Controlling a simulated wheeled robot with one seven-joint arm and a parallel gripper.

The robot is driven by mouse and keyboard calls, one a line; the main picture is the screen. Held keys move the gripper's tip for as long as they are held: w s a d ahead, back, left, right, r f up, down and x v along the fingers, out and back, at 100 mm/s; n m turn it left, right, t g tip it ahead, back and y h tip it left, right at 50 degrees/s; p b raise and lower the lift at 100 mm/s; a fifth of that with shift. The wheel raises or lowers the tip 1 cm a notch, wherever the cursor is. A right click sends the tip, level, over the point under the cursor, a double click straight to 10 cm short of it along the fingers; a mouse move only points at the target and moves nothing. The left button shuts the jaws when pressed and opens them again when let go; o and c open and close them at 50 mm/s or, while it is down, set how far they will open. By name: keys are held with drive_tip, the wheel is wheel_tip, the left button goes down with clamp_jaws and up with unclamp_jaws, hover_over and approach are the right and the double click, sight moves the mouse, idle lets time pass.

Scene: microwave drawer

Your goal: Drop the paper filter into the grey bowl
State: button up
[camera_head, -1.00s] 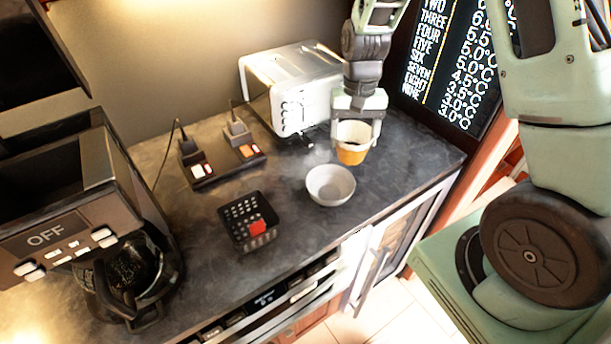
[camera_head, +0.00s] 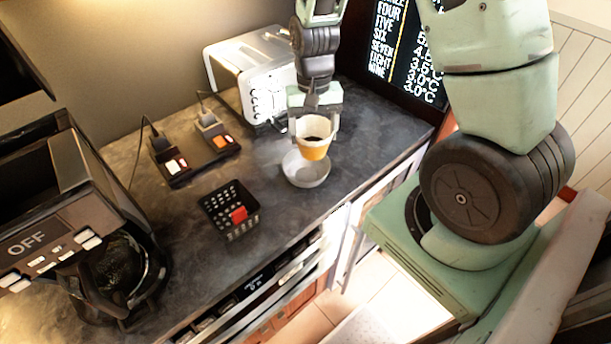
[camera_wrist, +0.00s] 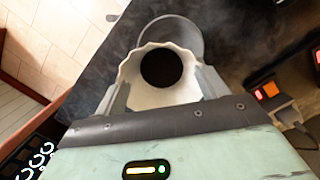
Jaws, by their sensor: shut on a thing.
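My gripper (camera_head: 315,130) is shut on the paper filter (camera_head: 314,149), a white fluted cup with an orange-brown lower part and a dark inside. I hold it upright over the back right part of the grey bowl (camera_head: 297,179), which stands on the dark counter. In the wrist view the filter (camera_wrist: 139,96) sits between my two fingertips (camera_wrist: 160,92), its dark round inside facing the camera. The bowl's rim (camera_wrist: 197,27) shows beyond it, partly hidden by the filter. I cannot tell the exact height between the filter and the bowl.
A black basket (camera_head: 217,217) with a red item stands left of the bowl. A silver toaster (camera_head: 235,70) and a power strip (camera_head: 195,157) with plugs lie behind. A coffee machine (camera_head: 55,200) stands at left. The counter's front edge is close to the bowl.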

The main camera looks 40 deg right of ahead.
drive_tip(key=shift+f, duration=0.55)
drive_tip(key=o, duration=1)
drive_tip(key=shift+o, duration=0.2)
drive_tip(key=shift+r, duration=0.1)
wheel_tip(320, 180, up, 17)
drive_tip(key=w+d+b, duration=0.1)
drive_tip(key=b, duration=0.1)
drive_tip(key=shift+w+b, duration=0.4)
drive_tip(key=shift+r, duration=0.1)
